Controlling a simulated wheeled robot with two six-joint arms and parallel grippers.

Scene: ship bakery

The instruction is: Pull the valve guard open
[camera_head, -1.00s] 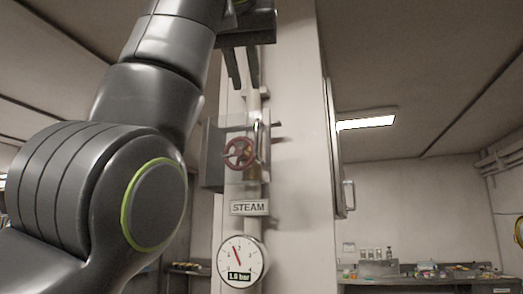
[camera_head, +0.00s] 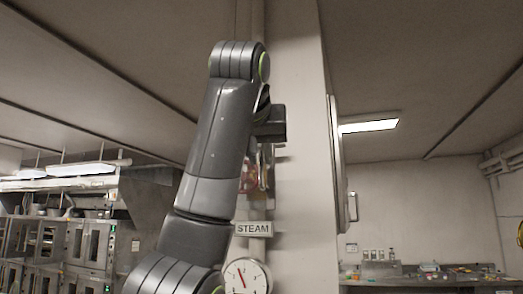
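The red valve wheel (camera_head: 249,181) sits on the steam pipe on the column and is mostly hidden behind my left arm. The valve guard (camera_head: 264,168) shows only as a narrow strip with a pale upright bar beside the wheel; how far it stands open cannot be told. My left gripper (camera_head: 270,130) is a dark block just above the guard, in front of the pipe. Its fingers are hidden or too dark to make out, and contact with the guard cannot be told. My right gripper is out of view.
A STEAM sign (camera_head: 254,229) and a round pressure gauge (camera_head: 246,276) are below the valve. The pale column (camera_head: 300,180) has a door with a handle (camera_head: 352,206) on its right side. Ovens (camera_head: 95,243) stand at left; a cluttered counter (camera_head: 425,281) is at back right.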

